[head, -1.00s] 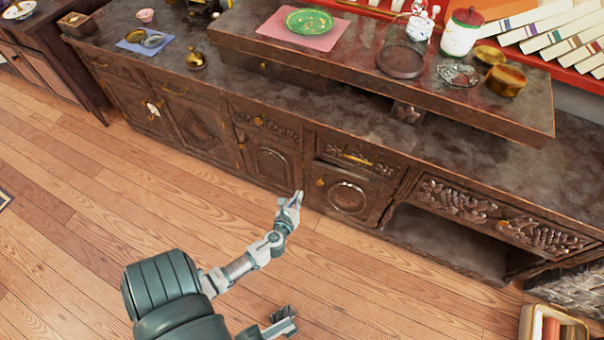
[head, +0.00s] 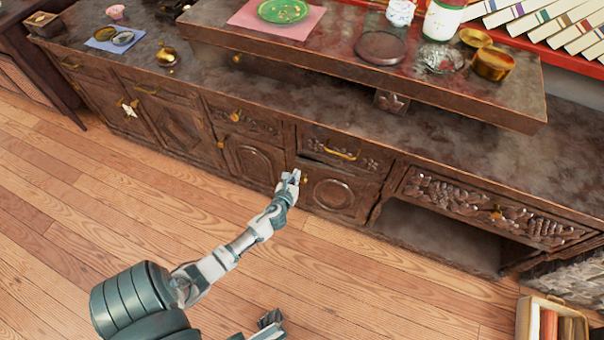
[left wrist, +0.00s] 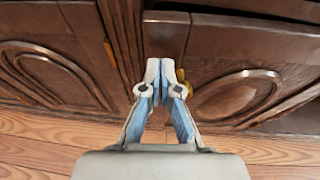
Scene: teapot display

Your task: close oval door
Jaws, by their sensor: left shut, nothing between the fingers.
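The oval door (head: 335,194) is a dark carved cabinet door with an oval panel in the long sideboard. In the left wrist view its oval panel (left wrist: 232,98) is at the right, with a brass knob (left wrist: 206,98) at its left side. The door looks nearly flush; I cannot tell whether a small gap remains. My left gripper (head: 290,177) is shut and empty at the door's left edge, beside the knob (head: 304,180). In the left wrist view its fingertips (left wrist: 160,72) meet left of the knob; contact is unclear. My right gripper (head: 270,320) shows only partly at the bottom edge.
A carved door (head: 252,162) stands left of the oval door, and a drawer (head: 342,152) with a brass handle is above it. An open niche (head: 440,235) lies to the right. A box of books (head: 552,320) is at lower right. The wooden floor (head: 120,230) in front is mostly clear.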

